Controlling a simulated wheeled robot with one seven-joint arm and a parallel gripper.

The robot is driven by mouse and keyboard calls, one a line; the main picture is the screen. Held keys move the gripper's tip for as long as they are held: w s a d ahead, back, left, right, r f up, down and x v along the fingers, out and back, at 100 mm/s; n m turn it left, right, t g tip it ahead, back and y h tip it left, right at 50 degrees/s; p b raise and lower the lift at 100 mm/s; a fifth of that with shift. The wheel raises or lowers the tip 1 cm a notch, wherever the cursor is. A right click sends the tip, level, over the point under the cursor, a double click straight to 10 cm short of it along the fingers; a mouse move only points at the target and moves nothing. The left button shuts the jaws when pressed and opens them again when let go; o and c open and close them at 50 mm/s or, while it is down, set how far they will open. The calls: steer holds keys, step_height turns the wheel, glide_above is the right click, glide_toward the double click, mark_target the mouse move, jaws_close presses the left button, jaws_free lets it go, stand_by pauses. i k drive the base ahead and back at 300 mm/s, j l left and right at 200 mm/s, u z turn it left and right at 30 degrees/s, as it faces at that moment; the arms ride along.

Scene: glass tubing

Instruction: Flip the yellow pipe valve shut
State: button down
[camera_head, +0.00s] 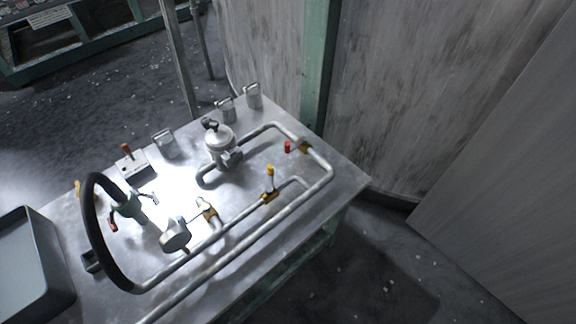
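A small valve with a yellow handle (270,172) sits on the metal pipework (238,236), near the middle of the table. Its handle stands up from a brass-coloured fitting (269,197) on the pipe. Another small yellow part (79,188) shows at the table's left side, partly behind the black hose. My gripper is not in this view. No contact with the valve is visible.
The pipework lies on a metal table (345,186). A black hose loop (92,225), a round gauge (175,235), a silver canister (219,140) and a red-handled part (128,153) stand around it. A grey bin (32,262) is at lower left; a wall (400,90) stands behind.

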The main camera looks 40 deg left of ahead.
mark_target(269, 190)
steer(key=i+l, duration=0.1)
steer(key=i, duration=0.85)
steer(key=u, duration=1.65)
